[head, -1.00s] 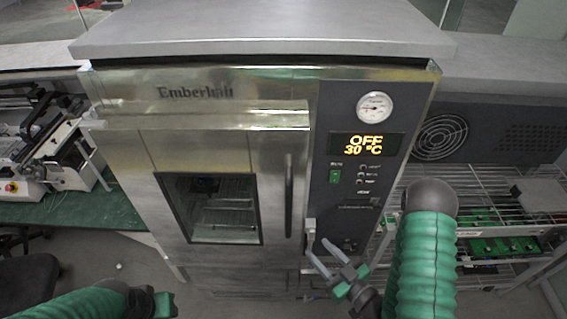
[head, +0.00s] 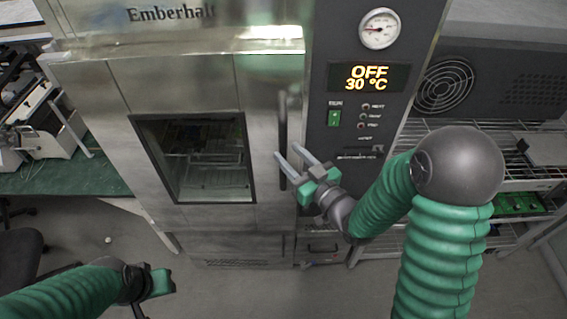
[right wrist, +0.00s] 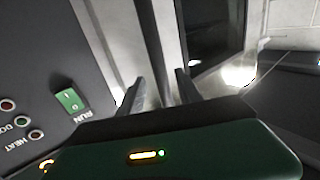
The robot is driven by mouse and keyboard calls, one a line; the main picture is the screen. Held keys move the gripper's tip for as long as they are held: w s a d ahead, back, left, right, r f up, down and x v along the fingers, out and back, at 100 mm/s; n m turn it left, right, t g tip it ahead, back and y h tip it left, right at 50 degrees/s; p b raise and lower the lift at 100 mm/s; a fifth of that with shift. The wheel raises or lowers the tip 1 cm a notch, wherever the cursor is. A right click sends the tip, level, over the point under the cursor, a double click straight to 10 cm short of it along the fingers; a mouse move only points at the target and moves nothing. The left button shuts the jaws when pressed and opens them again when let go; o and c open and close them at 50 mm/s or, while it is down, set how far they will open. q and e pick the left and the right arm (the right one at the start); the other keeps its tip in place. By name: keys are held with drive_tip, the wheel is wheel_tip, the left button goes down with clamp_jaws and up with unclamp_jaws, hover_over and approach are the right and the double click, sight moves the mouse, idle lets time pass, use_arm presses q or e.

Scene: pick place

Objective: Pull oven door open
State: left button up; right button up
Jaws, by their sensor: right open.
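The steel oven door (head: 185,85) is closed, with a dark glass window (head: 195,160). Its vertical bar handle (head: 283,125) is on the door's right side, and the handle also shows in the right wrist view (right wrist: 158,50). My right gripper (head: 286,152) is open at the handle's lower half. In the right wrist view the bar runs between the two fingers (right wrist: 158,92), with gaps beside it; contact is not clear. My left gripper (head: 155,285) is low at the left, away from the oven, and its fingers do not show clearly.
The control panel (head: 360,110) right of the door reads OFF, 30 °C, with a green switch (head: 334,119). A wire rack (head: 510,180) stands at the right beside my right arm. A green bench (head: 70,170) and a dark chair (head: 25,265) are at the left. The floor before the oven is clear.

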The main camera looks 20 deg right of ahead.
sight(286, 151)
drive_tip(key=shift+p+x, duration=0.95)
drive_tip(key=shift+x, duration=0.3)
drive_tip(key=shift+w+a, duration=0.25)
drive_tip(key=shift+w, duration=0.2)
drive_tip(key=shift+s, duration=0.15)
drive_tip(key=c, duration=0.5)
use_arm(q)
drive_tip(key=shift+r, duration=0.25)
use_arm(e)
clamp_jaws()
